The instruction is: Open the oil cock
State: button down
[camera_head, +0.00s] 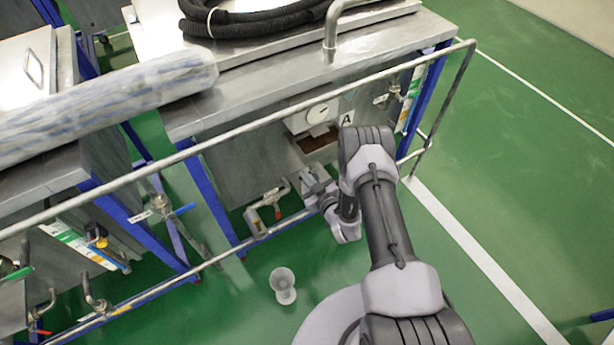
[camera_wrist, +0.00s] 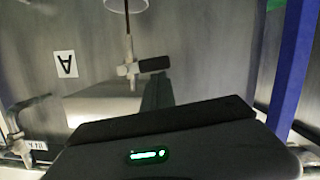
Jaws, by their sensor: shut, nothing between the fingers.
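My gripper (camera_head: 318,190) is at the front of the grey machine, low down near a pipe. In the wrist view its dark fingers (camera_wrist: 157,88) point at a small cock with a black handle (camera_wrist: 154,64) on a thin vertical pipe (camera_wrist: 130,45). The fingertips reach close to the handle; I cannot tell whether they touch it. The gripper is shut and holds nothing. In the head view, a pipe fitting with a red-tipped lever (camera_head: 277,212) sits just left of the gripper. No readable label identifies the oil cock.
A metal rail (camera_head: 240,128) runs in front of the machine, above the gripper. A blue post (camera_head: 212,200) stands to the left.

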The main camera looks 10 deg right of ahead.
notch_tip(320, 180, down, 7)
jog(key=d+n+t+h+b, duration=0.2)
jog(key=n+b, duration=0.1)
jog(key=n, duration=0.6)
jog(key=shift+w+d+n+h+b, duration=0.15)
jog(key=shift+w+n+h+b, duration=0.15)
jog(key=shift+w+n+b, duration=0.1)
jog(key=shift+d+f, duration=0.15)
jog(key=shift+f, duration=0.05)
dwell(0.6)
jog(key=shift+f, duration=0.1)
